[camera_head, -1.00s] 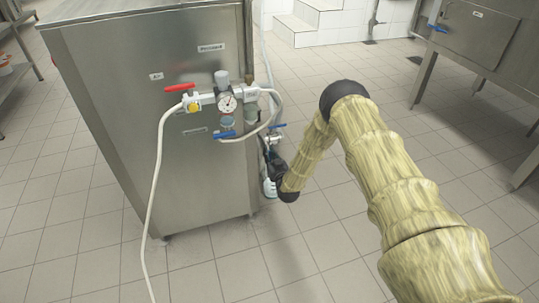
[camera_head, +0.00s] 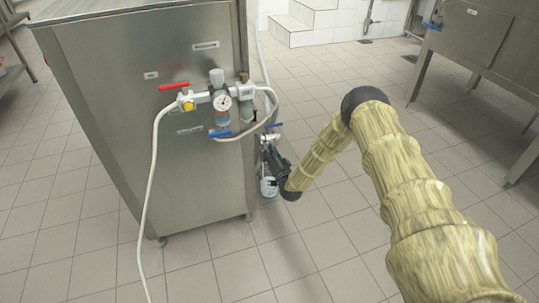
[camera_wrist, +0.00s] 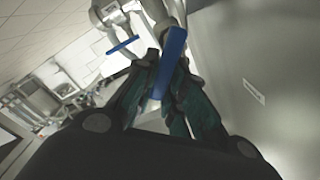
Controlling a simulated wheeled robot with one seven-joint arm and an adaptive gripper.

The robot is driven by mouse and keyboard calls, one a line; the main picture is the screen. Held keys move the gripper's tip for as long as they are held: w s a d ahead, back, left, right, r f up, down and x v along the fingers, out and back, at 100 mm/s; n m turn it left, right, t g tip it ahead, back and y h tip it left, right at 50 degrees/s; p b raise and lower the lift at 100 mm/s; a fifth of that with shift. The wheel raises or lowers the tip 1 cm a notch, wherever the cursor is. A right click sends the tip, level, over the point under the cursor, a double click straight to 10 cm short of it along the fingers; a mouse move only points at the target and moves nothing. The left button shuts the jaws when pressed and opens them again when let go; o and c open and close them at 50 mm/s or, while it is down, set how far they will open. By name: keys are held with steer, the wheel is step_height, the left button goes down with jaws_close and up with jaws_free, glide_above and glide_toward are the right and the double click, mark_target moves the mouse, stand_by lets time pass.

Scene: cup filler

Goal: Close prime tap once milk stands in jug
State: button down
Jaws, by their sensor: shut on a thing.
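In the wrist view, my gripper (camera_wrist: 165,72) is shut on a blue tap lever (camera_wrist: 172,50), which lies between its dark green fingers. A second blue lever (camera_wrist: 123,46) shows to its left, apart from the fingers. In the head view, my gripper (camera_head: 275,163) is small and dark, at the right side of the steel cabinet (camera_head: 190,185), below a small metal valve (camera_head: 269,141) with a blue lever.
A white hose (camera_head: 151,180) hangs to the floor. Steel equipment (camera_head: 480,45) stands at the right. The tiled floor in front is clear.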

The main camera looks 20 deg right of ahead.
steer(key=shift+d+f+m+b, duration=0.2)
steer(key=shift+f+m+b, duration=0.45)
steer(key=shift+m, duration=0.9)
steer(key=shift+d+f+m+b, duration=0.3)
steer(key=shift+m+b, duration=0.5)
steer(key=shift+m, duration=0.7)
steer(key=shift+d+f+m+b, duration=0.15)
steer(key=shift+f+m+b, duration=0.5)
steer(key=shift+m, duration=0.9)
steer(key=shift+r, duration=0.15)
steer(key=c, duration=1.5)
jaws_free()
steer(key=shift+o, duration=0.2)
steer(key=shift+s, duration=0.15)
steer(key=s, duration=1.1)
steer(key=shift+s+d, duration=0.25)
steer(key=shift+s, duration=0.15)
